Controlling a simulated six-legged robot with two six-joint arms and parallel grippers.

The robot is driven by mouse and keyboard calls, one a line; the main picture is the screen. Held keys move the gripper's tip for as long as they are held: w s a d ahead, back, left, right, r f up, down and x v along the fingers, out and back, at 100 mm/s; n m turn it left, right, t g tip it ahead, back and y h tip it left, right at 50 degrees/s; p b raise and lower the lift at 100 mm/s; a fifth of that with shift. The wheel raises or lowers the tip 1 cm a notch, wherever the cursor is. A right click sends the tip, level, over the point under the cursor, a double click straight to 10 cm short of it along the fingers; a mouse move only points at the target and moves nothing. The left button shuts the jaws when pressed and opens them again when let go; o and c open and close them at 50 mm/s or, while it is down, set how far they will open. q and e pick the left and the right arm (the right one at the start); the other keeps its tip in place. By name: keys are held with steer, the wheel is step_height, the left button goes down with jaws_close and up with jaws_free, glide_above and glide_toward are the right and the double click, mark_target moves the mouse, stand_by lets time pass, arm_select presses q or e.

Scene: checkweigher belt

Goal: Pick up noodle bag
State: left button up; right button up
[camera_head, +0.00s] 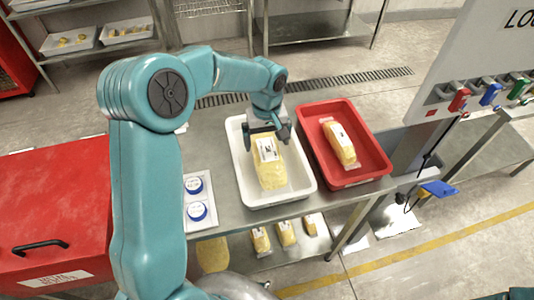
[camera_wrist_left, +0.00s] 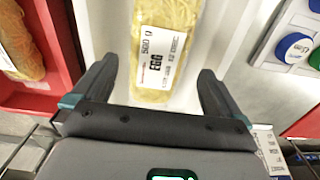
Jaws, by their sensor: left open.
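A yellow noodle bag (camera_head: 270,176) with a white label lies in the white tray (camera_head: 236,150) on the steel table. The left wrist view shows this bag (camera_wrist_left: 166,20) close up, its label reading "EGG" and "500 g". My left gripper (camera_head: 268,134) is over the label end of the bag. In the left wrist view my left gripper (camera_wrist_left: 157,72) has its fingers wide apart, with the label end between them in the picture. A second noodle bag (camera_head: 340,146) lies in the red tray (camera_head: 376,160). My right gripper does not show.
Several bags (camera_head: 286,233) lie on the lower shelf. A red cabinet (camera_head: 60,200) stands at left, and a grey panel (camera_head: 470,60) with coloured locks at right.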

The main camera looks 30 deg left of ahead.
mark_target(267, 149)
arm_select(q)
steer(key=shift+w+d+f, duration=0.1)
steer(key=shift+d+f, duration=0.05)
steer(key=shift+f, duration=0.35)
steer(key=shift+w+d+f, duration=0.1)
steer(key=shift+f, duration=0.35)
steer(key=f, duration=0.1)
steer(key=f+p, duration=0.1)
steer(key=f, duration=0.2)
steer(key=shift+s+a+f, duration=0.15)
steer(key=shift+a+f, duration=0.1)
steer(key=shift+a, duration=0.05)
steer(key=shift+w+f, duration=0.2)
steer(key=shift+f, duration=0.25)
steer(key=shift+s+r, duration=0.1)
steer(key=shift+s, duration=0.1)
steer(key=shift+c, duration=0.7)
steer(key=shift+w, duration=0.15)
steer(key=c, duration=1)
